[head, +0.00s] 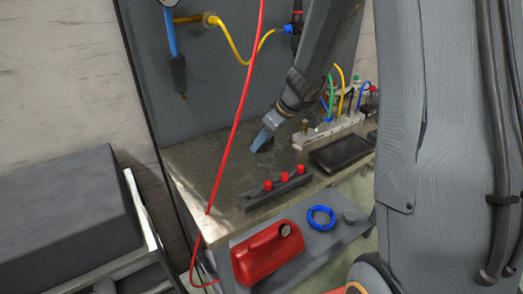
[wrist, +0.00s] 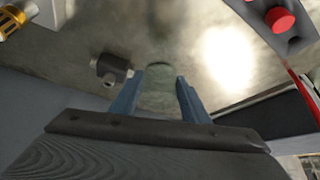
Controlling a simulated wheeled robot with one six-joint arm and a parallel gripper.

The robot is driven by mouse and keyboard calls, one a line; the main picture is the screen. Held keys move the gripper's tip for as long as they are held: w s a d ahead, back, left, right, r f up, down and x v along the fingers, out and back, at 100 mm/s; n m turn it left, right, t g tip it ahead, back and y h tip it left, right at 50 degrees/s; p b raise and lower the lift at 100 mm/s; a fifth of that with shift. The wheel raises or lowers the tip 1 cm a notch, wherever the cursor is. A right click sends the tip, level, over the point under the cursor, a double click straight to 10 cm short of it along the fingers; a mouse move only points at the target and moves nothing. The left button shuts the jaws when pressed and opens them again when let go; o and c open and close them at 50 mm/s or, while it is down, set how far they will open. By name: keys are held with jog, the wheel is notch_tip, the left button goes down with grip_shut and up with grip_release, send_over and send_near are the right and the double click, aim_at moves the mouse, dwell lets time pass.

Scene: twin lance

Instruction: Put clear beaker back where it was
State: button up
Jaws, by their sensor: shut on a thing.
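The clear beaker (wrist: 158,92) shows in the wrist view as a faint greenish see-through shape between my two blue fingers. My gripper (wrist: 160,88) is shut on it. In the head view my gripper (head: 262,138) points down over the back middle of the metal workbench (head: 215,165). The beaker cannot be made out there. I cannot tell whether its base touches the bench top.
A small dark fitting (wrist: 112,68) sits beside my gripper. A dark block with red knobs (head: 277,187) lies along the front edge. A black tray (head: 342,151) and a pale strip with coloured cables (head: 328,131) are at right. A red cable (head: 236,110) hangs in front.

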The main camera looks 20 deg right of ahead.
aim_at(266, 147)
jog(key=shift+f, duration=2)
jog(key=shift+f, duration=0.15)
jog(key=o, duration=1.1)
jog(key=shift+o, duration=0.2)
jog(key=shift+r, duration=0.2)
